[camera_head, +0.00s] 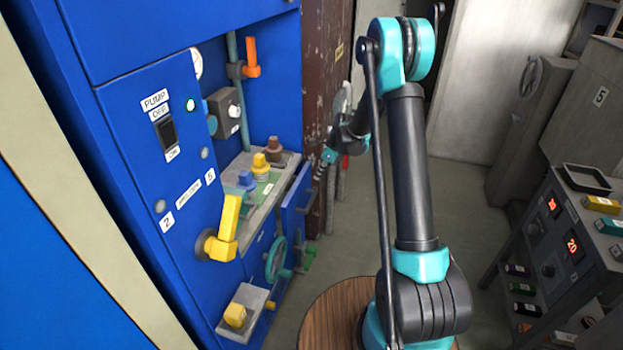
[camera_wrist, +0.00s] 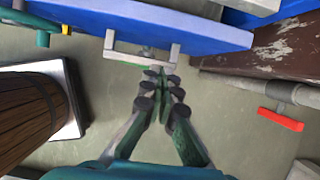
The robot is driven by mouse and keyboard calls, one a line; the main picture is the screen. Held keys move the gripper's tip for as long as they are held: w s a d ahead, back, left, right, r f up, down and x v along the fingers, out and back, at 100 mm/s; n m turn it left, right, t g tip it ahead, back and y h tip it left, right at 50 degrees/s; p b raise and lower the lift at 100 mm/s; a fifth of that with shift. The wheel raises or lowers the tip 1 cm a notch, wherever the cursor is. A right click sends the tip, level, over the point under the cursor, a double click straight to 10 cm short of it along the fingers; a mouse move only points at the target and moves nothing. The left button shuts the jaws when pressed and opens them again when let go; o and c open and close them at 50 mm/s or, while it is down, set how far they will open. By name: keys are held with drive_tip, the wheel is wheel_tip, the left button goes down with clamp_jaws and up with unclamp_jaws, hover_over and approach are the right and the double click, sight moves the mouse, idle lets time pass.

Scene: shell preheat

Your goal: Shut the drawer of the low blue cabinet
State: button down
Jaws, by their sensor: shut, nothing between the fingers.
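The low blue cabinet (camera_head: 257,243) stands at the left in the head view, below a grey top with coloured knobs. A blue front panel (camera_head: 298,199), which looks like the drawer front, stands out at its right end. In the wrist view the blue panel (camera_wrist: 205,30) crosses the top, with a pale bar handle (camera_wrist: 140,59) on it. My gripper (camera_wrist: 152,74) is shut and empty, its tips right at the handle; I cannot tell if they touch. In the head view my gripper (camera_head: 319,174) is small beside the panel. The drawer's inside is hidden.
A yellow lever (camera_head: 226,228) and a green handwheel (camera_head: 275,259) stick out from the blue wall. A brown post (camera_head: 325,80) stands behind. A red handle (camera_wrist: 280,119) lies right in the wrist view.

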drive_tip(key=w+v, duration=0.1)
drive_tip(key=v, duration=0.5)
drive_tip(key=s+a+r+h, duration=0.1)
drive_tip(key=s+a, duration=0.1)
drive_tip(key=s, duration=0.5)
drive_tip(key=s+a+r+h, duration=0.1)
drive_tip(key=s+a+r, duration=0.15)
drive_tip(key=s, duration=0.55)
drive_tip(key=shift+g, duration=0.3)
drive_tip(key=shift+w+a+f, duration=0.3)
drive_tip(key=shift+a+f, duration=0.8)
drive_tip(key=shift+f, duration=0.7)
drive_tip(key=shift+w+a+f, duration=0.35)
drive_tip(key=shift+a+f, duration=0.75)
drive_tip(key=shift+f, duration=0.65)
drive_tip(key=shift+w+a+f, duration=0.3)
drive_tip(key=shift+a+f, duration=0.8)
drive_tip(key=shift+f, duration=0.7)
